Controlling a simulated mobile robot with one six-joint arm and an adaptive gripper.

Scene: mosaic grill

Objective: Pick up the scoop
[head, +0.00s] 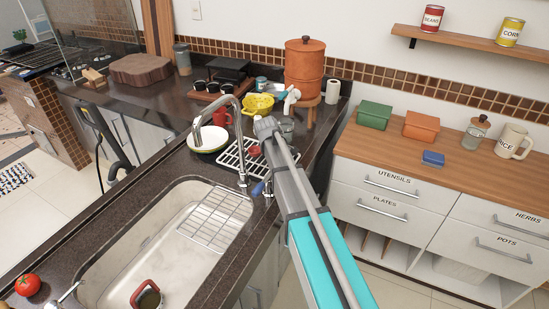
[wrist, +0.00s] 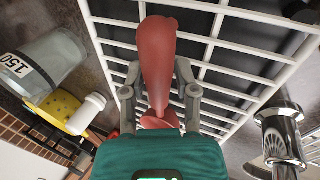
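The scoop (wrist: 159,60) shows in the wrist view as a red, rounded handle that narrows toward my gripper. It lies over the white wire dish rack. My gripper (wrist: 160,92) is open, with one grey finger on each side of the red handle and a visible gap on both sides. In the head view my gripper (head: 266,128) is above the rack beside the sink, and a small red part, likely the scoop (head: 254,151), shows just below it. The rest of the scoop is hidden by my gripper and arm.
The faucet (head: 243,165) stands close to the left of my arm, by the sink (head: 135,255). A clear measuring cup (wrist: 40,62), a yellow colander (head: 258,105) and a red mug (head: 222,117) are near the rack (head: 232,150). A wooden-topped cabinet (head: 450,183) is at right.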

